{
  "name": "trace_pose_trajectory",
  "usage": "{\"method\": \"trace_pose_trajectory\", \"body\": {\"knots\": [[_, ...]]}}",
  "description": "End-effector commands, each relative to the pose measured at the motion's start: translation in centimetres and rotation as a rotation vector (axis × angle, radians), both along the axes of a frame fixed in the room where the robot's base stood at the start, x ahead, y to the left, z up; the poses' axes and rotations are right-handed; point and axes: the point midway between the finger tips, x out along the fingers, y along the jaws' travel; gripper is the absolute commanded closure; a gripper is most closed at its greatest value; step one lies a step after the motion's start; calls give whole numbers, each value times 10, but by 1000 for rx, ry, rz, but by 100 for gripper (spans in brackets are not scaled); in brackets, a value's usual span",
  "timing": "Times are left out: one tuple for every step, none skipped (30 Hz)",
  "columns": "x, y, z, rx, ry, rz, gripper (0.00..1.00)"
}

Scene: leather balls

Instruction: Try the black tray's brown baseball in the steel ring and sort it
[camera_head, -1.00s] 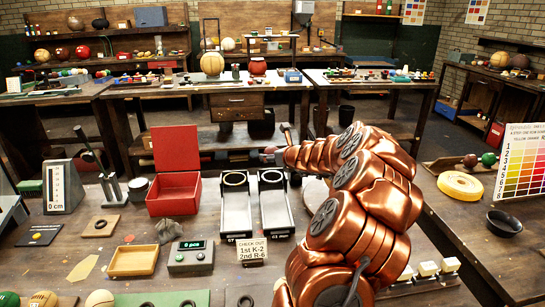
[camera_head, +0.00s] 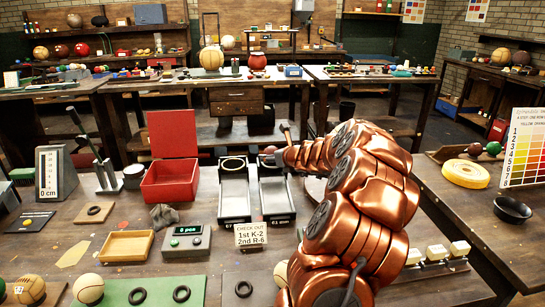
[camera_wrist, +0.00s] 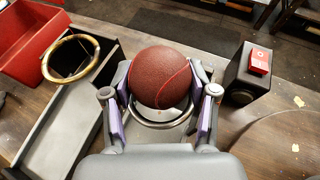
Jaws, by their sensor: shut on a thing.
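The brown baseball (camera_wrist: 160,77), dark reddish-brown with a red seam, is held between the two fingers of my gripper (camera_wrist: 160,88) in the wrist view. It is right over the steel ring (camera_wrist: 158,123), whose near arc shows below it; I cannot tell whether they touch. In the head view, my gripper (camera_head: 279,153) is at the top end of the right-hand chute (camera_head: 274,198), with the ball (camera_head: 268,151) small at its tip. The round black tray (camera_head: 512,210) on the right looks empty.
A brass ring (camera_wrist: 70,58) tops the chute on the left. The open red box (camera_head: 170,186) stands left of it. A black block with a red button (camera_wrist: 260,60) is right of the ball.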

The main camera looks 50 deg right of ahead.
Motion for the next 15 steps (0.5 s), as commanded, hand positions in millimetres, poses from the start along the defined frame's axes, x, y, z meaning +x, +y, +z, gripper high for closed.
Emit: {"method": "trace_pose_trajectory", "body": {"knots": [[0, 0, 1, 0, -1, 0, 79], [0, 0, 1, 0, -1, 0, 79], [0, 0, 1, 0, -1, 0, 39], [0, 0, 1, 0, 0, 0, 36], [0, 0, 1, 0, 0, 0, 33], [0, 0, 0, 0, 0, 0, 29], [0, 0, 0, 0, 0, 0, 25], [0, 0, 0, 0, 0, 0, 22], [0, 0, 0, 0, 0, 0, 18], [0, 0, 0, 0, 0, 0, 15], [0, 0, 0, 0, 0, 0, 13], [0, 0, 0, 0, 0, 0, 13], [0, 0, 0, 0, 0, 0, 13], [0, 0, 0, 0, 0, 0, 13], [0, 0, 0, 0, 0, 0, 13]]}}
